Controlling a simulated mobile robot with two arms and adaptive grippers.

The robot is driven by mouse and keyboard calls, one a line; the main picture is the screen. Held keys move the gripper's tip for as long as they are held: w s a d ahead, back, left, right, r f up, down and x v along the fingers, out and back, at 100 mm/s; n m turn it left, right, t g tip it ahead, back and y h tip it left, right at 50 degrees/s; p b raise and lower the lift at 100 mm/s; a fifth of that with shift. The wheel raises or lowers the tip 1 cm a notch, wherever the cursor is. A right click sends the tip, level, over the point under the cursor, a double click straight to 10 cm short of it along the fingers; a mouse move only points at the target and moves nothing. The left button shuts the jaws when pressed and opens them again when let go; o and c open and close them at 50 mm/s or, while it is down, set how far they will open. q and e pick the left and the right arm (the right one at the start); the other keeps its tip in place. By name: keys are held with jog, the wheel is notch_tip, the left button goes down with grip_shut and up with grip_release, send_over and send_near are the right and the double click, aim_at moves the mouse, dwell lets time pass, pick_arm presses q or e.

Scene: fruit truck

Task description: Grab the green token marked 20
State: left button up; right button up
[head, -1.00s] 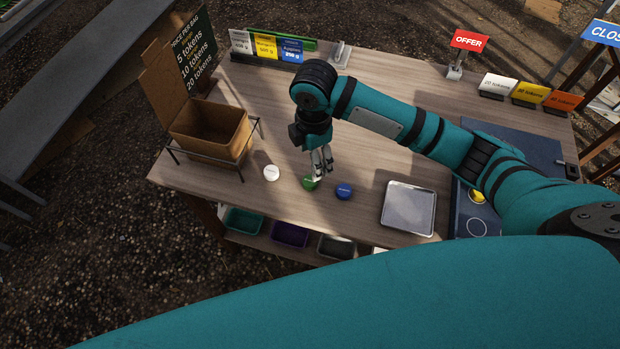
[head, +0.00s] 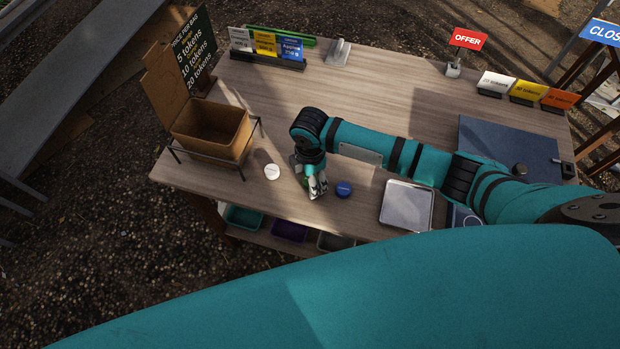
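The green token (head: 306,181) is on the wooden table between a white token (head: 272,171) and a blue token (head: 343,189). Only a sliver of green shows, and its marking cannot be read. My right gripper (head: 317,193) comes in from the right and points down at the green token, covering most of it. Whether its fingers are closed on the token cannot be told. My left gripper is not in view.
A cardboard box in a wire stand (head: 212,131) is at the table's left. A metal tray (head: 407,206) lies to the right of the blue token. Price signs (head: 265,45) stand at the back left, token cards (head: 527,92) at the right. The table's middle is clear.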

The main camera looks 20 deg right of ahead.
jog(key=c, duration=0.7)
jog(key=shift+c, duration=1)
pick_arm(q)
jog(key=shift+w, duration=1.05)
pick_arm(e)
jog(key=shift+c, duration=0.4)
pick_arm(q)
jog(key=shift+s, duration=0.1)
